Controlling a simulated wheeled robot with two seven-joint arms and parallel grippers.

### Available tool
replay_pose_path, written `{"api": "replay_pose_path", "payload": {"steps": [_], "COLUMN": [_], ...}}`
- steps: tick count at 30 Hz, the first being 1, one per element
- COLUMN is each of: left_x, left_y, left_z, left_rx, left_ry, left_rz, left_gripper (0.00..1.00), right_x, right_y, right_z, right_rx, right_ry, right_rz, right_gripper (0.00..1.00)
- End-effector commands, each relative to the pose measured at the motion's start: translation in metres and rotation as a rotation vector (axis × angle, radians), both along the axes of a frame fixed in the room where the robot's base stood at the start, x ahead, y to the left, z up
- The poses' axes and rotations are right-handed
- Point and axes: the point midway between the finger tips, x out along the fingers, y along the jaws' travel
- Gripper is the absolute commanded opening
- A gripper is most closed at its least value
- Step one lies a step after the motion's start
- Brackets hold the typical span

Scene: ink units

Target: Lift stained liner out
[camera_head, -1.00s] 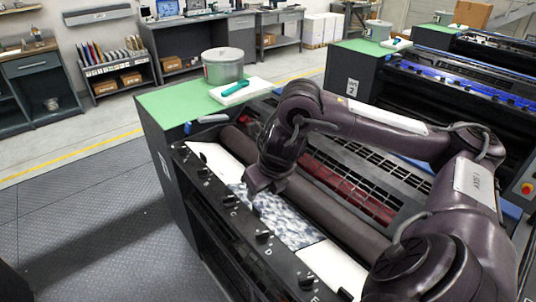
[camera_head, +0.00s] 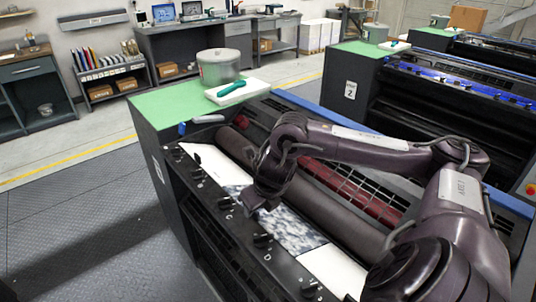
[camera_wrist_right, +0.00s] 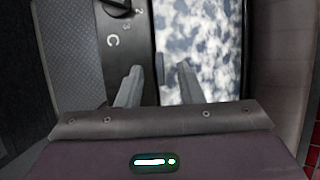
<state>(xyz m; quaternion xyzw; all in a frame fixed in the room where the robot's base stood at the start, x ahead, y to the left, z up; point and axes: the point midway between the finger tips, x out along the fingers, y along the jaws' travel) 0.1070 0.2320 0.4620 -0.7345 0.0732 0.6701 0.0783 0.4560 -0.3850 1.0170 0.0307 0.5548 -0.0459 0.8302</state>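The stained liner (camera_head: 292,232) is a panel mottled in blue-grey and white. It lies between plain white panels along the near side of the ink unit in the head view, and its upper part is hidden by my right gripper. My right gripper (camera_head: 262,204) is over the liner's edge by the row of knobs. In the right wrist view, its two fingers (camera_wrist_right: 160,66) are apart, with one over the dark rail and one over the mottled liner (camera_wrist_right: 198,45). Nothing is visibly held between them. My left gripper is not in view.
A dark roller (camera_head: 330,212) runs beside the liner, with a black grille (camera_head: 325,172) behind it. Black knobs (camera_head: 262,241) line the near rail. A lidded pot (camera_head: 218,67) and a white tray with a teal tool (camera_head: 237,90) stand on the green end top (camera_head: 160,107).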

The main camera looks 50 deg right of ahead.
Motion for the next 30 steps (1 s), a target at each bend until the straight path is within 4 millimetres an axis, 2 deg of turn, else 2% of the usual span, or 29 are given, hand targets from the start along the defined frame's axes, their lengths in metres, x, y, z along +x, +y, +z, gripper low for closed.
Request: {"api": "replay_pose_path", "payload": {"steps": [4,10,18,30], "left_x": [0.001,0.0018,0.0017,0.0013], "left_y": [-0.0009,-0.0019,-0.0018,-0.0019], "left_z": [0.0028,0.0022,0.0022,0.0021], "left_rx": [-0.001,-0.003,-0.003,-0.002], "left_ry": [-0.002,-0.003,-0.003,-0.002], "left_rz": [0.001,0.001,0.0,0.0], "left_gripper": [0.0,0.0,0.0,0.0], "right_x": [0.0042,0.0043,0.0044,0.0045], "right_y": [0.0,-0.0004,-0.0003,-0.0005], "right_z": [-0.0098,-0.0108,-0.0105,-0.01], "right_rx": [0.001,-0.001,0.0,-0.001], "right_ry": [0.0,-0.001,-0.001,-0.002], "right_rz": [0.0,0.0,0.0,0.0], "right_gripper": [0.34,0.34,0.0,0.0]}}
